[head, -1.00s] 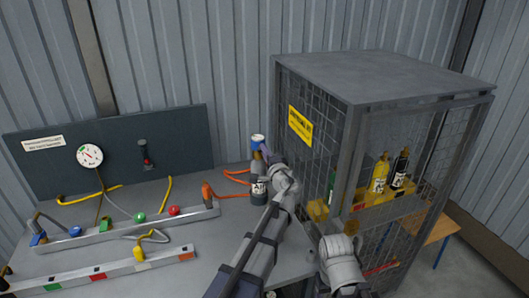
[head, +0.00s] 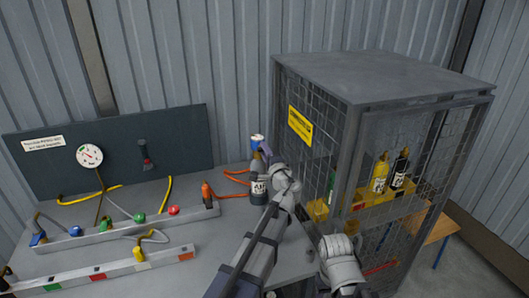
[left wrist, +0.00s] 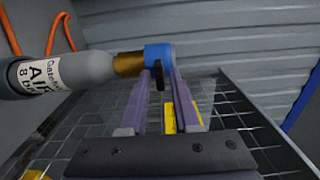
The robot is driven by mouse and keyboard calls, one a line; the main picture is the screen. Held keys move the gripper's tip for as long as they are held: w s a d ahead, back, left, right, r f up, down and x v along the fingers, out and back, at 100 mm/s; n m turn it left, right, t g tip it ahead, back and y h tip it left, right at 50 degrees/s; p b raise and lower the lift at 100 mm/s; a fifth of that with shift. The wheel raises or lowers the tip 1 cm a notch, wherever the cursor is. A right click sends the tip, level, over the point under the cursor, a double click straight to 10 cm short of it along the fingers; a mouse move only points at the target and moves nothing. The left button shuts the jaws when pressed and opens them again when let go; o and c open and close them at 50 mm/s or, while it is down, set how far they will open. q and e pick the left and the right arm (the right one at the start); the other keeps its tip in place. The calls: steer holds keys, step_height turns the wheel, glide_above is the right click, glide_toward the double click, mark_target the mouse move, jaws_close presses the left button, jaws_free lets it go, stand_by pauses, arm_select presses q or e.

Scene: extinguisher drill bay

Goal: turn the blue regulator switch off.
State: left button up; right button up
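The grey air bottle (head: 258,189) stands on the bench near the cage, with a blue regulator (head: 257,141) on top. In the left wrist view the bottle (left wrist: 92,74) lies across from the left, with a brass neck and the blue regulator (left wrist: 157,54) at its end. A short black switch lever (left wrist: 159,77) sticks out from the regulator towards my camera. My left gripper (left wrist: 162,82) has its purple fingers apart, one on each side of the lever, with a gap visible on the right. Whether a finger touches the lever is unclear.
A mesh cage (head: 395,82) with yellow and black bottles stands close on the right. Orange hose (head: 232,176) lies left of the bottle. Rails with coloured fittings (head: 118,231), a gauge (head: 90,156) and a dark back panel (head: 190,135) are farther left.

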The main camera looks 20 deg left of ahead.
arm_select(q)
steer(key=shift+o, duration=0.8)
steer(key=v, duration=0.7)
steer(key=shift+s+d, duration=0.2)
steer(key=shift+s, duration=0.15)
